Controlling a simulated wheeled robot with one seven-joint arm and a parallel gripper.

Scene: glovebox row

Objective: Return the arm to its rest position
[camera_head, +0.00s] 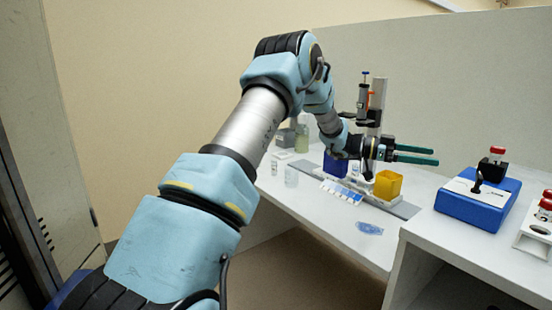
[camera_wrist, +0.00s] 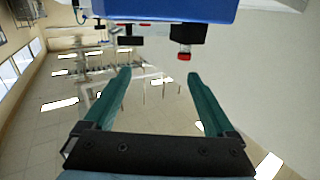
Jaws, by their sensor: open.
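My arm reaches from the lower left of the head view out over the white bench. My gripper (camera_head: 436,156) is at its far end, with green fingers pointing to the right above the bench. The wrist view shows my gripper (camera_wrist: 157,80) with its two green fingers spread apart and nothing between them. The fingers are above the yellow block (camera_head: 388,185) and near the metal stand (camera_head: 376,105); I cannot tell how close they are to the stand.
A dark blue block (camera_head: 335,163), a blue-and-white strip (camera_head: 342,191) and a clear blue item (camera_head: 369,228) are on the bench. A wall rises behind the bench.

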